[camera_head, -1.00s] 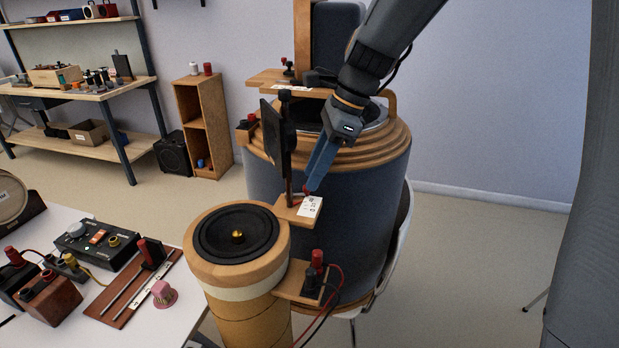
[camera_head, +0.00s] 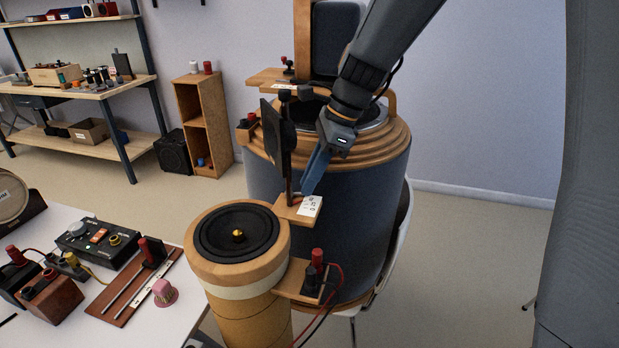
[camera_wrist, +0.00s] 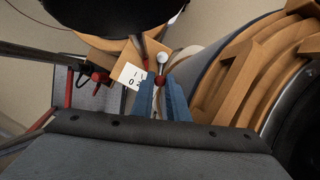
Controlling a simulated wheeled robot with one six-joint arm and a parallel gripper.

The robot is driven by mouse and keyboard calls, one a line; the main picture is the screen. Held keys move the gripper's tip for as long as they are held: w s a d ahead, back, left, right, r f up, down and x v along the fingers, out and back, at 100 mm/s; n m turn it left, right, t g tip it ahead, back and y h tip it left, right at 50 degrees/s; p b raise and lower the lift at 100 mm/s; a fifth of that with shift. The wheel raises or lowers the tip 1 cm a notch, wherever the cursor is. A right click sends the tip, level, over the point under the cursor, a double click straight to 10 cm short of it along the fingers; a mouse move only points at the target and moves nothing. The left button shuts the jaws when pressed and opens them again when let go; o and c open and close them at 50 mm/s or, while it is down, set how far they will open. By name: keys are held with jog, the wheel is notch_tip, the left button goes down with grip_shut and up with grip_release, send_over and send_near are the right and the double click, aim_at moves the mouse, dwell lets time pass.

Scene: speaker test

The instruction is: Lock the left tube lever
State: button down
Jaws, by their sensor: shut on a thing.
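The tan tube (camera_head: 238,270) with a black speaker cone on top stands at centre. A wooden bracket (camera_head: 290,212) behind it carries a white card (camera_head: 310,206), also in the wrist view (camera_wrist: 129,76). A small lever with a pale ball (camera_wrist: 162,58) and a red part (camera_wrist: 160,82) shows beside the card in the wrist view. My gripper (camera_head: 303,192) reaches down to the bracket; its blue fingertips (camera_wrist: 161,86) are shut on the lever at its red part. In the head view the fingers hide the lever.
A black upright panel (camera_head: 272,132) on a rod stands close left of my fingers. A large dark-blue drum with wooden rings (camera_head: 345,215) is right behind. Red and black terminals (camera_head: 316,262) with wires sit in front. A white table (camera_head: 60,325) with instruments is at left.

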aim_at(294, 167)
jog(key=shift+r, duration=0.1)
jog(key=w+n+g+p, duration=0.1)
jog(key=n, duration=0.2)
jog(key=w+a+n+g+h+p, duration=0.1)
jog(key=n+p, duration=0.1)
jog(key=n, duration=0.2)
jog(key=w+a+n+g+p, duration=0.1)
jog(key=w+n+p, duration=0.1)
jog(key=n, duration=0.1)
jog(key=shift+n+g+h, duration=0.3)
jog(key=shift+h, duration=0.1)
jog(key=shift+w+a+n+g+h+p, duration=0.15)
jog(key=shift+a+n+h, duration=0.15)
jog(key=shift+n, duration=0.5)
jog(key=shift+w+a+n+g+h+p, duration=0.1)
jog(key=shift+a+n+g+h+p, duration=0.15)
jog(key=shift+n, duration=0.55)
jog(key=shift+a, duration=0.1)
jog(key=c, duration=1.7)
grip_release()
jog(key=shift+b+v, duration=1.25)
jog(key=shift+v, duration=2.65)
